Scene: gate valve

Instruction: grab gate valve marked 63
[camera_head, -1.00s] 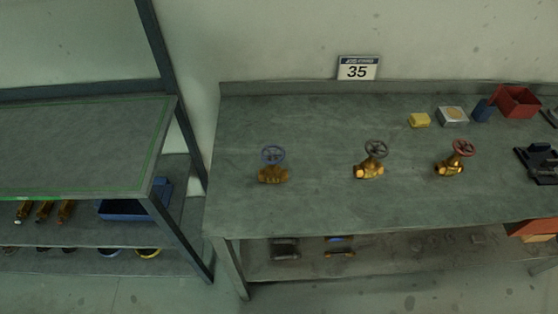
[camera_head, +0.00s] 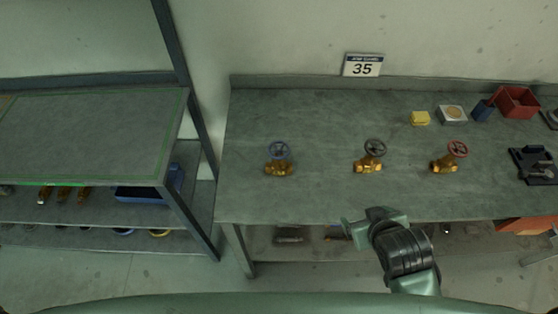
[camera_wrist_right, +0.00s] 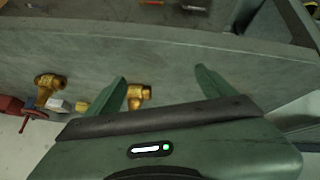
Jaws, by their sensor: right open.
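Three brass gate valves stand on the grey workbench (camera_head: 320,195): one with a blue wheel (camera_head: 279,160), one with a dark grey wheel (camera_head: 370,157) and one with a red wheel (camera_head: 447,158). No number is readable on any valve. My right gripper (camera_head: 368,217) is at the bench's front edge, in front of the dark-wheel valve and apart from it. In the right wrist view, the right gripper (camera_wrist_right: 162,75) is open and empty. A brass valve body (camera_wrist_right: 138,95) shows between its fingers, partly hidden by the gripper. The red-wheel valve (camera_wrist_right: 45,92) shows at left. My left gripper is out of view.
A yellow block (camera_head: 420,118), a pale box (camera_head: 453,115), a blue block (camera_head: 484,110) and a red bin (camera_head: 517,102) stand at the back right. A black device (camera_head: 535,164) sits at right. A sign reading 35 (camera_head: 362,65) is behind the bench. A shelf (camera_head: 90,135) stands left.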

